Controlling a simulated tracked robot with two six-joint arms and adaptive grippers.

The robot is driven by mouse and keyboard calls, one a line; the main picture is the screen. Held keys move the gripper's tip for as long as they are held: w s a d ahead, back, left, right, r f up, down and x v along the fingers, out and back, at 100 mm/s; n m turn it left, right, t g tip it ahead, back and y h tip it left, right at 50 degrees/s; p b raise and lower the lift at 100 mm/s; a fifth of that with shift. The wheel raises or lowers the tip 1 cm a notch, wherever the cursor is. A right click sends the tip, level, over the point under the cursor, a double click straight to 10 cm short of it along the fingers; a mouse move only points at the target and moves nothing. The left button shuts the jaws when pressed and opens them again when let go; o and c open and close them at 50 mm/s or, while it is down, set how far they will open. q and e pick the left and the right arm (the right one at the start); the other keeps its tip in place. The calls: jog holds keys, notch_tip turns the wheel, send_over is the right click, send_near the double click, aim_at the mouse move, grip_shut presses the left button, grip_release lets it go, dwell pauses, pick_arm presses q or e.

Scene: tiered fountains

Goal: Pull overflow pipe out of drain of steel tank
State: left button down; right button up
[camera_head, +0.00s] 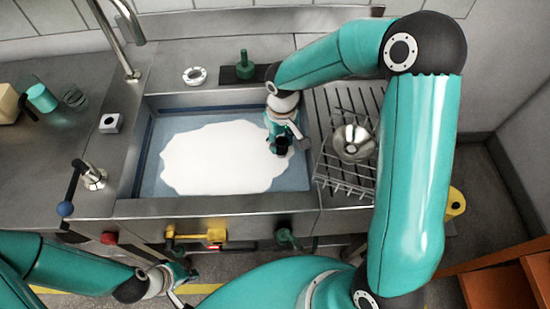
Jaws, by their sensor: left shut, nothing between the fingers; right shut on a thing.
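The steel tank (215,206) is a sunken basin in the middle of the counter. It holds bluish water (150,165) with a large sheet of white foam (215,158). My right gripper (282,143) points down at the tank's right side and is shut on what looks like the overflow pipe, of which only a dark piece at the fingers shows. The drain and the lower part of the pipe are hidden. My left gripper (180,278) is shut and empty, low in front of the tank.
A wire rack with a metal bowl (353,142) stands right of the tank. A green-knobbed piece (245,66) and a white ring (194,76) lie behind it. A tap (128,35) rises at back left, a blue-knobbed lever (68,200) at left. Yellow (205,233) and green valves sit in front.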

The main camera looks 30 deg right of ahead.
grip_shut()
jog(key=shift+s+r, duration=0.1)
jog(key=shift+r, duration=0.15)
jog(key=shift+r+p, duration=0.4)
jog(key=shift+r, duration=0.05)
dwell(0.7)
jog(key=shift+r+p, duration=1)
jog(key=shift+r, duration=0.7)
